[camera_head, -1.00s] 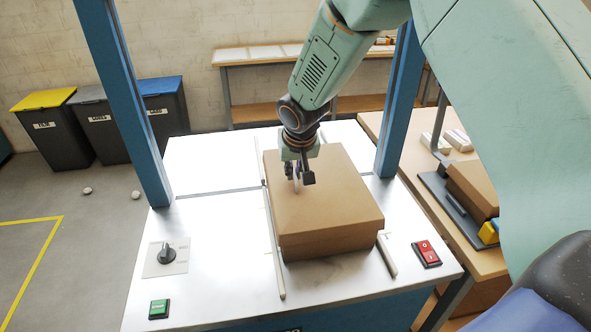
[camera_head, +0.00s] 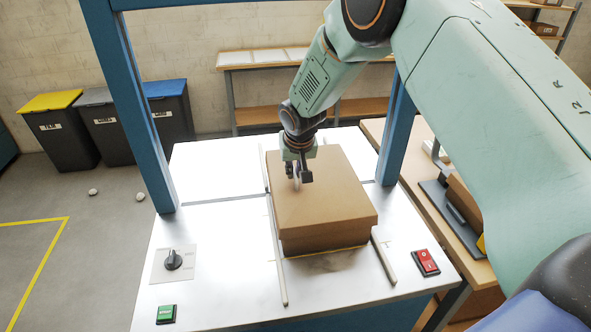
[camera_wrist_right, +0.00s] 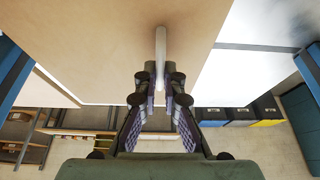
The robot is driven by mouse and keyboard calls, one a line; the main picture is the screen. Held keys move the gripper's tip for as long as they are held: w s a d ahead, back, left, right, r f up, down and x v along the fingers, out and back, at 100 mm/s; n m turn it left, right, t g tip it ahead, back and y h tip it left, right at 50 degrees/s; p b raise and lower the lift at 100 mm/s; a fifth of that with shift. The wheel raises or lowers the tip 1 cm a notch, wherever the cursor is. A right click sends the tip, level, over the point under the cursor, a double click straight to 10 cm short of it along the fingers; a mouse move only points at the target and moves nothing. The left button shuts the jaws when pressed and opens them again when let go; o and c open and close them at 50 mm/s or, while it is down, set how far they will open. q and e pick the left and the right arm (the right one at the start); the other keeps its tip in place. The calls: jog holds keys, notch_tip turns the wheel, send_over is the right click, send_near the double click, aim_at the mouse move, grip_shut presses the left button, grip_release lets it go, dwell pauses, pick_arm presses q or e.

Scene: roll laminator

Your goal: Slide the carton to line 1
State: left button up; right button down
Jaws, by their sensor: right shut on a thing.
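The brown carton (camera_head: 325,205) sits on the silver table top (camera_head: 225,275) between two pale guide rails, the left rail (camera_head: 279,265) and the shorter right rail (camera_head: 383,262). A thin yellow line (camera_head: 350,247) shows along the carton's near bottom edge. My right gripper (camera_head: 299,178) is over the far left part of the carton's lid. In the right wrist view its fingers (camera_wrist_right: 161,85) are closed around a pale upright strip (camera_wrist_right: 160,48) at the carton's top; the exact contact is partly hidden. My left gripper is not in view.
Blue posts (camera_head: 132,110) flank the table. A dark knob (camera_head: 173,260), a green button (camera_head: 166,314) and a red switch (camera_head: 426,262) are on the near part. A side bench (camera_head: 473,248) stands right.

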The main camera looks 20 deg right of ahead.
jog(key=c, duration=1.5)
grip_release()
jog(key=shift+w+f, duration=0.1)
jog(key=shift+w, duration=0.05)
jog(key=shift+c, duration=0.2)
jog(key=shift+o, duration=0.7)
jog(key=shift+o, duration=0.3)
jog(key=shift+o, duration=2.1)
jog(key=shift+r, duration=0.35)
jog(key=shift+r+p, duration=2.2)
jog(key=shift+r, duration=0.6)
